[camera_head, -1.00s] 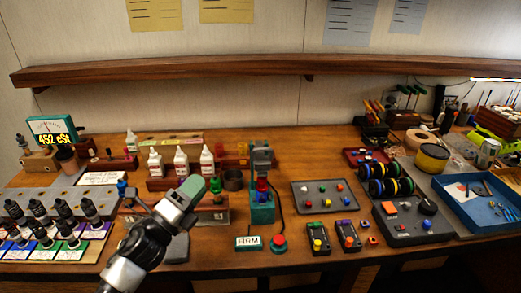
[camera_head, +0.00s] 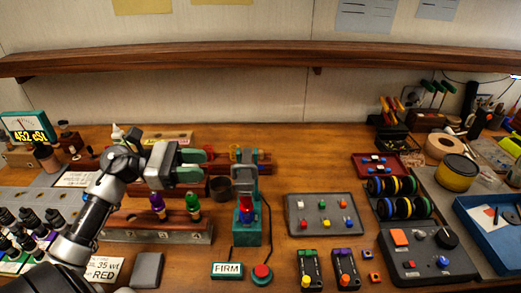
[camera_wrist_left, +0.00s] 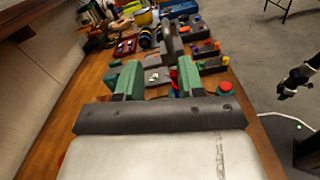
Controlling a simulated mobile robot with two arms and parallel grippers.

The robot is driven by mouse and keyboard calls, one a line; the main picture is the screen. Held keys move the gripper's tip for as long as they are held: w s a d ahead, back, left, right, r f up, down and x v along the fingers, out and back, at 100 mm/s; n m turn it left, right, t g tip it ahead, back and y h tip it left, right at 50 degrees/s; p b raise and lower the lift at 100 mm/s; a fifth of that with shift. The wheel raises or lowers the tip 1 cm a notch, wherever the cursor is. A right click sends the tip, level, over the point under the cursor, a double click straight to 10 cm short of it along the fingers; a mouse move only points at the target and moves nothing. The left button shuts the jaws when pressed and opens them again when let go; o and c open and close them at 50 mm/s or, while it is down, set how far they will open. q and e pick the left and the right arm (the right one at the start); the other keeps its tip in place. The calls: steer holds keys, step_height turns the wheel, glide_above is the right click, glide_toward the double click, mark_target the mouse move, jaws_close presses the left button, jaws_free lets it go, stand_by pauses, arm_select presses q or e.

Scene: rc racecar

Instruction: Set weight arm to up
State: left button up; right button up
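The teal stand (camera_head: 247,230) stands on the bench in the middle of the head view, with a red and blue piece (camera_head: 246,207) at its front. A grey part (camera_head: 244,170) sits at its top; I cannot tell for sure whether this is the weight arm or how it is set. My left gripper (camera_head: 202,164) is to the left of the stand's top, pointing right, with its green fingers apart and nothing between them. In the left wrist view the open fingers (camera_wrist_left: 158,80) point along the bench. A dark arm-like shape at that view's right edge may be my right arm; its fingers are unclear.
A FIRM sign (camera_head: 227,269) and a red button (camera_head: 262,272) lie in front of the stand. Purple and green bottles (camera_head: 193,203) stand in a rack below my left gripper. A grey tray (camera_head: 325,214) is to the right. A wooden shelf (camera_head: 260,58) runs above the bench.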

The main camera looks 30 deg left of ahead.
mark_target(242, 166)
arm_select(q)
steer(key=p+x, duration=0.1)
steer(key=x, duration=0.1)
steer(key=p+x, duration=0.2)
steer(key=x, duration=0.1)
steer(key=r+p+x, duration=0.1)
steer(key=x, duration=0.2)
steer(key=shift+s+d, duration=0.3)
steer(key=shift+d, duration=0.05)
steer(key=shift+p+x, duration=0.55)
steer(key=shift+x, duration=0.3)
steer(key=shift+d+f, duration=0.1)
steer(key=shift+f, duration=0.1)
steer(key=c, duration=0.5)
steer(key=shift+r, duration=0.1)
jaws_close()
arm_select(e)
steer(key=s+r, duration=0.2)
steer(key=r, duration=0.1)
steer(key=s+r, duration=0.1)
steer(key=r, duration=0.1)
steer(key=shift+d, duration=0.1)
